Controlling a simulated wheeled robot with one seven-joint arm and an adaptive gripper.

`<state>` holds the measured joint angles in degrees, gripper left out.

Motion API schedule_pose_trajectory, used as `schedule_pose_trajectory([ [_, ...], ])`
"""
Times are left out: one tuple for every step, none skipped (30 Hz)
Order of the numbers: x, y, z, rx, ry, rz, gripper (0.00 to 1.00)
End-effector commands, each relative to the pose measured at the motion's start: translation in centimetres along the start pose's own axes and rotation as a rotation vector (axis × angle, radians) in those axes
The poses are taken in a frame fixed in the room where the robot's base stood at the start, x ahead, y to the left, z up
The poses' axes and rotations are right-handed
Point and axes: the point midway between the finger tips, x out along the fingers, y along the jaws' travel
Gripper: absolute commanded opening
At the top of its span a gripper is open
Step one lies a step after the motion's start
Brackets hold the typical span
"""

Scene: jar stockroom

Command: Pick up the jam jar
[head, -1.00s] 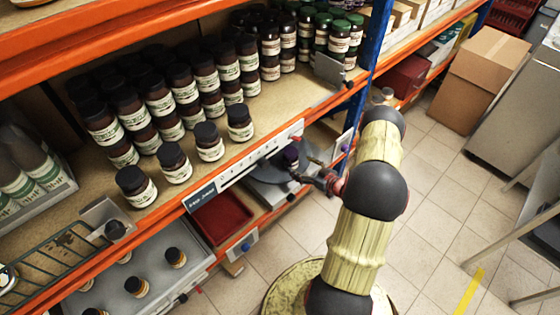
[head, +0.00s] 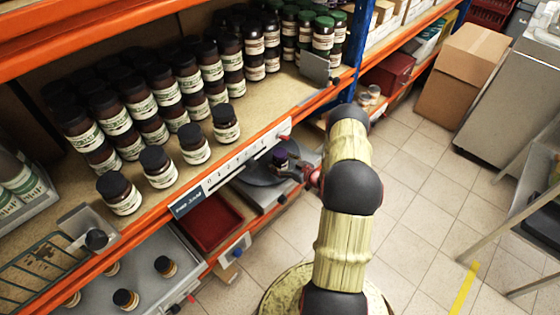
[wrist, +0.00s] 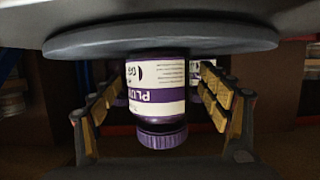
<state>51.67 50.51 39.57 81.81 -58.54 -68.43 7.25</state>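The jam jar, with a purple lid and a white and purple label, stands on a dark round plate (head: 262,174) on the lower shelf in the head view; there the jar (head: 281,158) is small and partly hidden. In the wrist view, which is upside down, the jar (wrist: 157,95) shows large, with the round plate (wrist: 160,42) at its base. Its label letters begin "PLU". My gripper (wrist: 162,95) is open, with one padded finger on each side of the jar and a gap on both sides. It also shows beside the jar in the head view (head: 296,171).
Rows of dark-lidded jars (head: 122,192) fill the shelf above, behind an orange beam (head: 150,228). A red tray (head: 212,222) lies left of the round plate. A blue upright (head: 362,50) stands behind my arm. A cardboard box (head: 465,75) stands on the floor at the right.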

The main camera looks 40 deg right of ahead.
Motion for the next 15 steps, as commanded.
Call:
schedule_pose_trajectory([
  [-0.01,-0.01,-0.01,0.000,0.000,0.000,0.74],
  [-0.02,-0.01,-0.01,0.000,0.000,0.000,0.72],
  [-0.02,-0.01,-0.01,0.000,0.000,0.000,0.70],
  [-0.02,-0.01,-0.01,0.000,0.000,0.000,0.68],
  [-0.03,-0.01,-0.01,0.000,0.000,0.000,0.66],
  [-0.03,-0.01,-0.01,0.000,0.000,0.000,0.64],
  [-0.03,-0.01,0.00,0.000,0.000,0.000,0.62],
  [-0.03,-0.01,0.00,0.000,0.000,0.000,0.61],
  [-0.03,-0.01,0.00,0.000,0.000,0.000,0.58],
  [-0.03,-0.01,0.00,0.000,0.000,0.000,0.57],
  [-0.04,-0.01,0.00,0.000,0.000,0.000,0.55],
  [-0.04,-0.01,0.00,0.000,0.000,0.000,0.53],
  [-0.04,-0.01,0.00,0.000,0.000,0.000,0.51],
  [-0.04,-0.01,0.00,0.000,0.000,0.000,0.49],
  [-0.04,-0.01,0.00,0.000,0.000,0.000,0.47],
])
